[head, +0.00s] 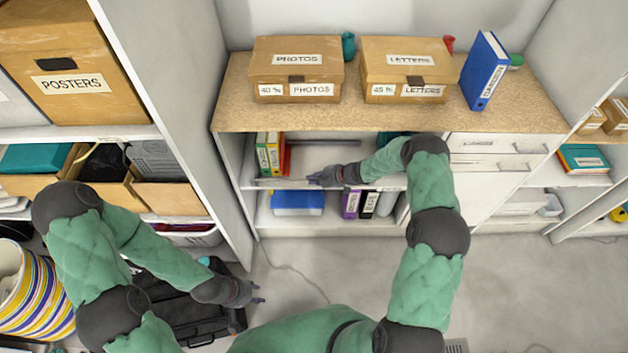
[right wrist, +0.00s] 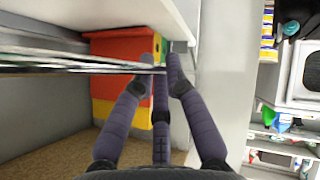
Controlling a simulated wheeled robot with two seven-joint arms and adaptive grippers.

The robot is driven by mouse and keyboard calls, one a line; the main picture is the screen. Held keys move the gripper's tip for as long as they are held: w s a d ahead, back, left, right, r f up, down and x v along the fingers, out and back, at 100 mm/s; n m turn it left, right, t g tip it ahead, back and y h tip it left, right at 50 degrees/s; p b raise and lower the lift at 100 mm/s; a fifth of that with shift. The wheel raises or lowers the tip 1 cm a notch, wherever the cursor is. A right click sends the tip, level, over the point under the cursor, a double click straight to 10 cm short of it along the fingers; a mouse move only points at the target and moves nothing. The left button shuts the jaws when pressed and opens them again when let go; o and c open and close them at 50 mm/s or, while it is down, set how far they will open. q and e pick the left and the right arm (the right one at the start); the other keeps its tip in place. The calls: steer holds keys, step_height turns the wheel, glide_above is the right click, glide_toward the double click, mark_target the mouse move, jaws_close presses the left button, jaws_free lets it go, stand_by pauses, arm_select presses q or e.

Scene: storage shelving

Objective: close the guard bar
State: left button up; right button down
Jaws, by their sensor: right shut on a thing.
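The guard bar (right wrist: 80,66) is a thin, shiny metal bar in the right wrist view, running from the left edge to between my right gripper's fingers. In the head view it seems to be the grey strip (head: 280,183) along the front of the middle shelf, below the binders. My right gripper (head: 314,180) is shut on the bar near its end, at the shelf front; its fingers also show in the right wrist view (right wrist: 161,72). My left gripper (head: 260,293) is open and empty, low over the floor at the left, away from the shelf.
Green, yellow and red binders (head: 270,153) stand at the left of the middle shelf. A blue box (head: 298,202) and purple binders (head: 350,204) are on the shelf below. A black case (head: 185,310) lies on the floor by my left arm. The floor in front is mostly clear.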

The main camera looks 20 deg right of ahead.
steer(key=shift+w+d+r+m+g+y+p, duration=0.1)
steer(key=shift+w+d+m+g+y+p, duration=0.05)
steer(key=shift+w+m+g+p, duration=0.3)
steer(key=shift+w+d+m+g+y+p, duration=0.15)
steer(key=shift+w+m+g, duration=0.1)
steer(key=shift+w+g, duration=0.3)
steer(key=shift+g, duration=0.3)
steer(key=c, duration=1.3)
jaws_free()
steer(key=shift+o, duration=0.2)
steer(key=shift+r, duration=0.1)
steer(key=v, duration=0.7)
steer(key=shift+d, duration=0.15)
steer(key=shift+s, duration=0.1)
